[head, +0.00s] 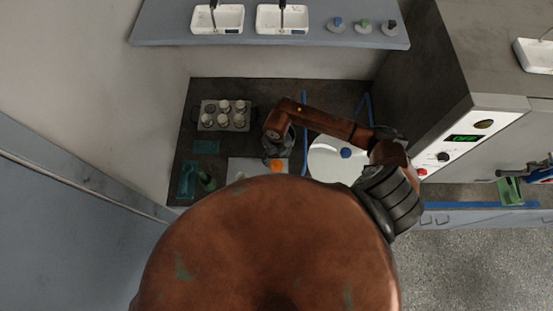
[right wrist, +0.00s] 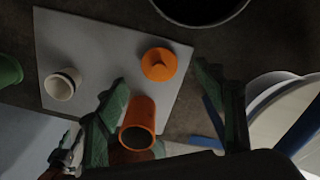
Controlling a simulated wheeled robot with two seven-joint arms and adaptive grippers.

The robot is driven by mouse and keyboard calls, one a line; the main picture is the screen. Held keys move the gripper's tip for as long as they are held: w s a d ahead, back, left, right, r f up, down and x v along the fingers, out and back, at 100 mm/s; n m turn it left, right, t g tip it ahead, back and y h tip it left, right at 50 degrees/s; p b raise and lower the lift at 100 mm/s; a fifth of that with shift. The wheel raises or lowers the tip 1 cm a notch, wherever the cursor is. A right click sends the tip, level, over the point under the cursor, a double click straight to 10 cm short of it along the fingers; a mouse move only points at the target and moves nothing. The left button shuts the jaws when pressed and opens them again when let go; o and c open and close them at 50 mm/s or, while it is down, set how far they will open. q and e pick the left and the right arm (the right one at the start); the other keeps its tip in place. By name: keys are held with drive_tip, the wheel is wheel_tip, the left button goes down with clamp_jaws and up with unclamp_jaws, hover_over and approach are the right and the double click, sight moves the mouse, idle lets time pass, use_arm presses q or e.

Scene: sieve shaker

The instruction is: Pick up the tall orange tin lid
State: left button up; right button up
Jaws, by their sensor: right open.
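The orange lid (right wrist: 159,64) has a round knob on top and lies flat on a grey board (right wrist: 90,40) in the right wrist view. An open orange tin (right wrist: 138,120) is upright just nearer the camera, with a dark inside. My right gripper (right wrist: 160,78) is open, its green fingers apart, one to each side in the picture, with nothing held between them. In the head view my right gripper (head: 278,150) hangs over the board, and only a small orange patch (head: 277,166) shows beside it. I cannot tell there whether that is lid or tin. My left gripper is not in view.
A white cup (right wrist: 62,84) stands on the board to the left. A dark round vessel (right wrist: 200,8) is beyond it. A white disc (head: 325,160) with a blue knob lies to the right. A rack (head: 225,126) of several jars stands at the back left.

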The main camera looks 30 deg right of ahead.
sight(277, 163)
drive_tip(key=shift+s+f, duration=0.2)
drive_tip(key=shift+f, duration=0.6)
drive_tip(key=f+p, duration=0.1)
drive_tip(key=f, duration=0.1)
drive_tip(key=f+p, duration=0.1)
drive_tip(key=f, duration=0.1)
drive_tip(key=shift+s+a+f, duration=0.1)
drive_tip(key=shift+s+f, duration=0.1)
drive_tip(key=shift+f, duration=0.05)
drive_tip(key=shift+w+f, duration=0.1)
drive_tip(key=shift+f, duration=0.2)
drive_tip(key=shift+c, duration=0.3)
drive_tip(key=c, duration=1.1)
drive_tip(key=shift+r, duration=0.15)
